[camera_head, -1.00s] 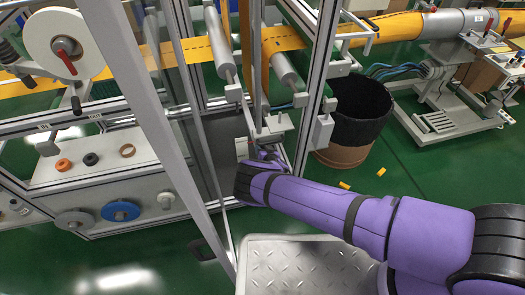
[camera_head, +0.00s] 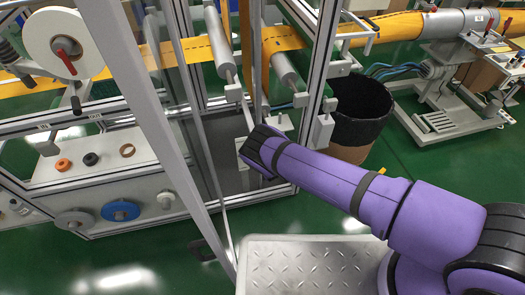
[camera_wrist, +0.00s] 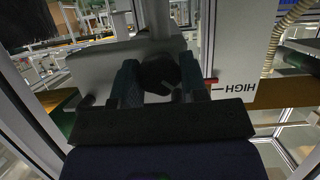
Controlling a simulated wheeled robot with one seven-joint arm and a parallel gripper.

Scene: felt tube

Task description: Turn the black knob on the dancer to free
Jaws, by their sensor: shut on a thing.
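The black knob (camera_wrist: 160,73) sits between the fingers of my gripper (camera_wrist: 162,84) in the wrist view, in front of a grey plate (camera_wrist: 100,72). The two fingers are closed on its sides. A pale line shows on the knob's lower right. To the right, a white panel (camera_wrist: 236,50) carries an upside-down "HIGH" label (camera_wrist: 237,88) with a short line and a red mark (camera_wrist: 211,81) near the right finger. I see no "free" label. In the head view my purple arm hides the gripper and the knob.
Aluminium frame posts (camera_head: 318,75) stand close around my wrist. A black-topped bin (camera_head: 360,105) stands to the right of the frame. An orange web (camera_head: 195,48) runs across the back. A metal tread plate (camera_head: 305,265) lies in front, with green floor to the right.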

